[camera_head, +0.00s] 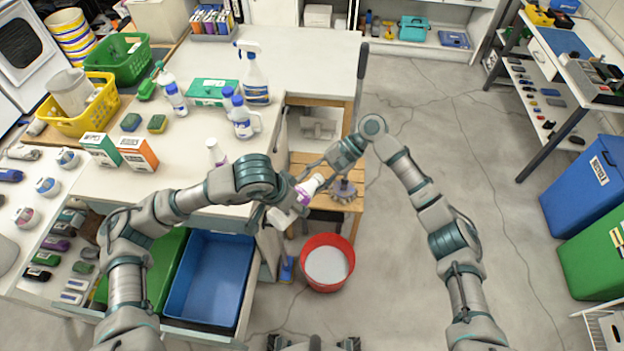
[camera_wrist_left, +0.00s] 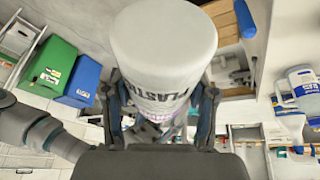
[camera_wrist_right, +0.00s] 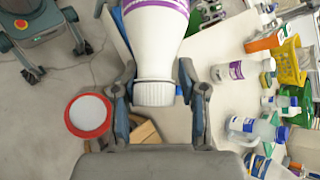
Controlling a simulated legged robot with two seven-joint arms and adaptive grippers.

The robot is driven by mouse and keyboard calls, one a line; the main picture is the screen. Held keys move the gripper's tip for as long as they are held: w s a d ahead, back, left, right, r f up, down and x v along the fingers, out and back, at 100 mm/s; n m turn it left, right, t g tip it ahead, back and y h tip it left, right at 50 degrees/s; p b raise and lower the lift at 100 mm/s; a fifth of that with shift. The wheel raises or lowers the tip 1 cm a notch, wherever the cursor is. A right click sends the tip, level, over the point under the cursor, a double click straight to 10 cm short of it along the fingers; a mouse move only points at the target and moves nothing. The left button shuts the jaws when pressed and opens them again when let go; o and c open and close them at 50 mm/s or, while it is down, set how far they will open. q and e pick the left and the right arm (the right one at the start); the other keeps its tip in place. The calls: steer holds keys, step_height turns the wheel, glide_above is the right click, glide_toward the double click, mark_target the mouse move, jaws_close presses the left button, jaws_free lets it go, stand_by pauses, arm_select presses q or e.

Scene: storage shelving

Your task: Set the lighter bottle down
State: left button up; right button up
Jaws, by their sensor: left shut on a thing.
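A white bottle with a purple label (camera_head: 311,187) is held tilted in the air between my two grippers, past the counter's edge. My left gripper (camera_head: 286,207) is shut on it; the left wrist view shows the bottle's white end (camera_wrist_left: 163,45) between the fingers. My right gripper (camera_head: 318,172) is at the bottle's other end; in the right wrist view its fingers stand apart on both sides of the ribbed white cap (camera_wrist_right: 155,92), with gaps showing. A similar white and purple bottle (camera_head: 215,152) stands upright on the counter (camera_head: 205,130), partly hidden by my left arm.
A red bucket (camera_head: 327,262) stands on the floor below the grippers, by a wooden shelf (camera_head: 310,163) bearing a brush-like object. Spray and jug bottles (camera_head: 243,118) stand farther back on the counter, beside boxes and sponges. An open drawer with a blue bin (camera_head: 210,275) lies below my left arm.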

jaws_close()
arm_select(q)
steer(key=o, duration=1.2)
steer(key=shift+r, duration=0.1)
